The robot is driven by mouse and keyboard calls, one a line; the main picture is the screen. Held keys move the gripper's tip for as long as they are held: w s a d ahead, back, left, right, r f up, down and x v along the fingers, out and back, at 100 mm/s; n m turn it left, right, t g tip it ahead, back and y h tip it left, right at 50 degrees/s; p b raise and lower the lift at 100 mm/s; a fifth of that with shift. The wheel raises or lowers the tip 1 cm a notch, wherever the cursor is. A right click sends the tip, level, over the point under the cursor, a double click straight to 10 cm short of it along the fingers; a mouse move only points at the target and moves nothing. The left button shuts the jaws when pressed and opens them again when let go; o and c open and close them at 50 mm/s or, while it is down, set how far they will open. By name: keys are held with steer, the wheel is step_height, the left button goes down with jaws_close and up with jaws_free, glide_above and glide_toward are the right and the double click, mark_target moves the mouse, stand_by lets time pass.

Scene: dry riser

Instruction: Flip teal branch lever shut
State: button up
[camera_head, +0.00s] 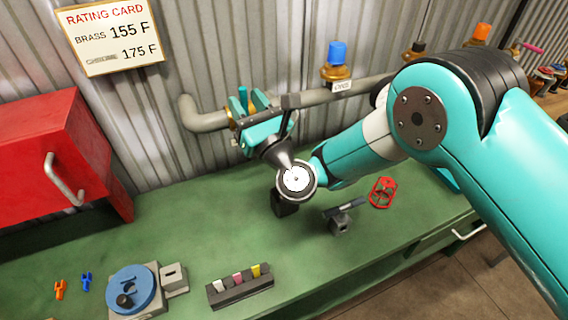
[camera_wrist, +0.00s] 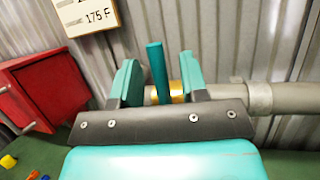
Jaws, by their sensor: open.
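The teal branch lever (camera_wrist: 158,72) stands upright in the wrist view, in front of a brass valve body (camera_wrist: 177,91) on the grey pipe (camera_wrist: 230,93). In the head view the lever (camera_head: 243,97) shows just above my gripper, and its lower part is hidden. My gripper (camera_head: 262,122) is open at the pipe. In the wrist view my gripper (camera_wrist: 160,80) has its two teal fingers on either side of the lever, with a gap on each side. Whether the fingers touch the pipe or valve body cannot be told.
A red cabinet (camera_head: 60,150) hangs at the left. A blue-capped brass valve (camera_head: 337,60) stands farther right along the pipe. The green bench (camera_head: 180,225) holds a blue disc fixture (camera_head: 135,287), a marker rack (camera_head: 240,286), a grey clamp-like part (camera_head: 342,220) and a red handwheel (camera_head: 383,192).

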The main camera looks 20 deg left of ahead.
mark_target(247, 107)
steer(key=shift+f+b+v, duration=0.2)
steer(key=shift+b+v, duration=1.25)
steer(key=shift+b, duration=1.45)
steer(key=shift+f+b+v, duration=0.2)
steer(key=shift+b+v, duration=1.25)
steer(key=shift+b, duration=1.45)
steer(key=b+v, duration=1)
steer(key=b, duration=0.4)
steer(key=shift+d+r, duration=0.2)
steer(key=shift+d, duration=0.1)
